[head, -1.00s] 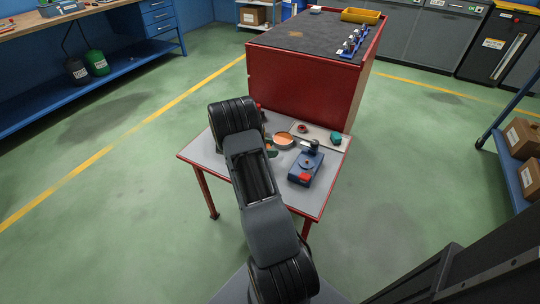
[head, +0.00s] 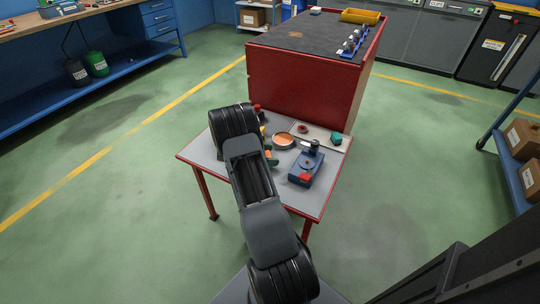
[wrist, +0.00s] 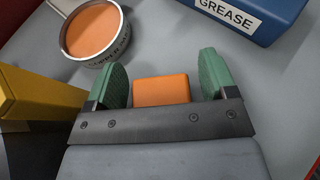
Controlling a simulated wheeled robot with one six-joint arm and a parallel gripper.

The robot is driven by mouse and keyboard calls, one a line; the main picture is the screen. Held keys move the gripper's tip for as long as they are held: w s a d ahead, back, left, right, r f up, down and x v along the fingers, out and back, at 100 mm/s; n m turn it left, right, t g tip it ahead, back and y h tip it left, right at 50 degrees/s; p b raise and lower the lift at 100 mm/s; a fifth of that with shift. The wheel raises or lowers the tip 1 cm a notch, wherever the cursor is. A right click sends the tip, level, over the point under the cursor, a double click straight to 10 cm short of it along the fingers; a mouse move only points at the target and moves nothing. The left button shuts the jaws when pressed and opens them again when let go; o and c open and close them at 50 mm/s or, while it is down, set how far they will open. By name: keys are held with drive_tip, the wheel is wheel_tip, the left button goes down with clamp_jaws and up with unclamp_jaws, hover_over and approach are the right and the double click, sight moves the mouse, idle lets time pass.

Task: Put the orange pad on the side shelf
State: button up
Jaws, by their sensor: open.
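The orange pad (wrist: 162,90) is a small block with flat faces. In the wrist view it sits between the two green fingers of my gripper (wrist: 163,72), with a narrow gap on each side. My gripper is open, and the dark palm bar hides the pad's near end. In the head view my arm hides most of the gripper; green fingertips (head: 271,157) show beside it over the grey table (head: 312,203). A blue shelf rack (head: 509,170) with cardboard boxes stands at the right edge of the head view; I cannot tell if it is the side shelf.
A round tin with orange contents (head: 283,140) stands beyond the gripper. A blue box (head: 304,170) labelled GREASE in the wrist view (wrist: 245,18) stands to the right. A yellow object (wrist: 38,100) is close left of the fingers. A red cabinet (head: 303,85) stands behind the table.

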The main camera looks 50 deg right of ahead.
drive_tip(key=shift+r, duration=0.25)
drive_tip(key=p+v, duration=0.2)
drive_tip(key=v, duration=0.9)
drive_tip(key=shift+w+a, duration=0.1)
drive_tip(key=shift+a, duration=0.2)
drive_tip(key=s+a+r+m+t+y, duration=0.3)
drive_tip(key=s+a+r+m, duration=0.1)
drive_tip(key=a, duration=0.4)
drive_tip(key=s+a+r+m+t+y, duration=0.3)
drive_tip(key=s+a+r, duration=0.3)
drive_tip(key=a, duration=0.3)
drive_tip(key=s+a+r+m+t+y, duration=0.4)
drive_tip(key=s+a+r+y, duration=0.1)
drive_tip(key=a, duration=0.3)
drive_tip(key=shift+s+a+r+m, duration=0.2)
drive_tip(key=shift+s+a+m, duration=0.1)
drive_tip(key=shift+a+m, duration=0.1)
drive_tip(key=shift+d, duration=0.1)
